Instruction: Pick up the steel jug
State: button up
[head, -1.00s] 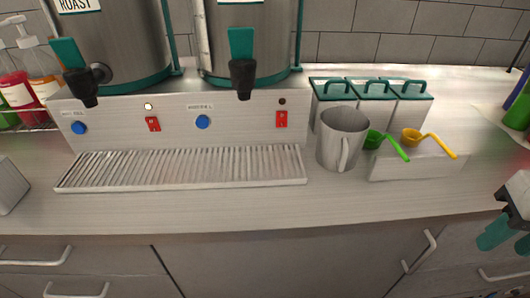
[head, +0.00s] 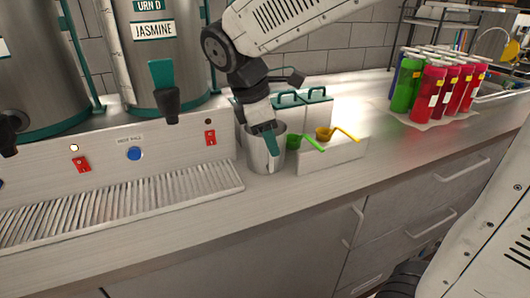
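The steel jug (head: 257,158) stands upright on the counter, just right of the drip tray and left of the white scoop holder. My gripper (head: 270,145) reaches down from above onto the jug at its rim and handle side. One teal finger shows in front of the jug. The other finger is not clearly seen, so whether it is open or shut on the jug cannot be told. My gripper hides part of the jug's rim and its handle.
Teal-lidded containers (head: 316,108) stand close behind the jug. The scoop holder (head: 335,154) with green and yellow scoops is close on its right. Steel urns (head: 152,58) and the drip tray (head: 120,210) are left. Red and green bottles (head: 430,90) stand far right. The front counter strip is clear.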

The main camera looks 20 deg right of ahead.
jog(key=w+f+n, duration=0.1)
jog(key=f, duration=0.1)
jog(key=w+f, duration=0.1)
jog(key=f, duration=0.2)
jog(key=f+n, duration=0.1)
jog(key=f, duration=0.2)
jog(key=shift+w+d+f+n+h, duration=0.1)
jog(key=shift+w+d+n+h, duration=0.2)
jog(key=shift+w+d+h, duration=0.1)
grip_shut()
